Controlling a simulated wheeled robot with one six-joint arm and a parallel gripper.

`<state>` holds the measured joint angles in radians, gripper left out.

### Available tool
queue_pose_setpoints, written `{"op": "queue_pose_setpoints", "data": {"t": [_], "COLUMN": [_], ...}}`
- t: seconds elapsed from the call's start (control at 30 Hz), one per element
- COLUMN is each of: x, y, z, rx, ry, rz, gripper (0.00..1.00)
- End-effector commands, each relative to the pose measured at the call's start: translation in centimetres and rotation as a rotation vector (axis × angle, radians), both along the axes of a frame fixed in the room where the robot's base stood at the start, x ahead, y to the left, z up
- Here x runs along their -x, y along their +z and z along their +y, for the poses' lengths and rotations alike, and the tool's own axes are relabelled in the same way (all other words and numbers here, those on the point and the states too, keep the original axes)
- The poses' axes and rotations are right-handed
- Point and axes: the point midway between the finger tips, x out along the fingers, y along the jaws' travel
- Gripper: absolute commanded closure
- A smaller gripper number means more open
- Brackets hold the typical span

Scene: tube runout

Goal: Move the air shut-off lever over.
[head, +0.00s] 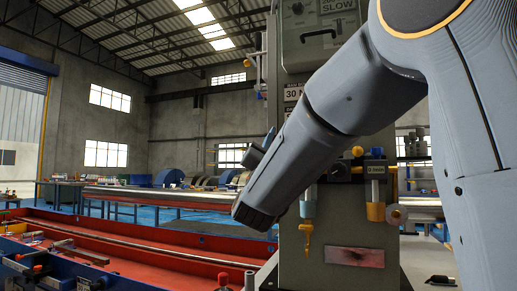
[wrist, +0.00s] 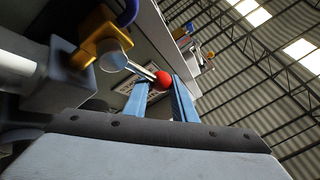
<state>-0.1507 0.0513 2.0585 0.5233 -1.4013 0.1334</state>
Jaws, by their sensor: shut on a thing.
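The air shut-off lever shows in the wrist view as a thin metal rod with a red ball knob (wrist: 162,78) at its end. The rod runs left from the knob to a round grey hub on a brass-yellow valve body (wrist: 97,32). My gripper (wrist: 160,90) has its two blue fingers shut on the red knob, one on each side. In the head view my arm crosses in front of the grey-green machine column (head: 345,270); the fingers and the lever cannot be made out there.
On the column are a yellow-capped air unit (head: 376,190), a hanging yellow fitting (head: 308,238) and a reddish plate (head: 355,257) below. A red machine bed (head: 130,258) lies to the left. Pale fittings (wrist: 20,70) stand close at left in the wrist view.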

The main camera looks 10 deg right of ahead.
Motion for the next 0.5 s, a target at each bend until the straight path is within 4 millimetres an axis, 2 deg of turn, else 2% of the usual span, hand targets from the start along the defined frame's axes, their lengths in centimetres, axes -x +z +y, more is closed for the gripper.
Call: {"op": "queue_pose_setpoints", "data": {"t": [0.03,0.13,0.5], "x": [-0.14,-0.06,-0.04], "y": [-0.37,-0.3,-0.27], "z": [-0.77,-1.23,-1.31], "rx": [-0.011,-0.018,-0.022], "ry": [-0.01,-0.016,-0.017], "rz": [0.003,-0.003,-0.004], "gripper": [1.0,1.0,1.0]}}
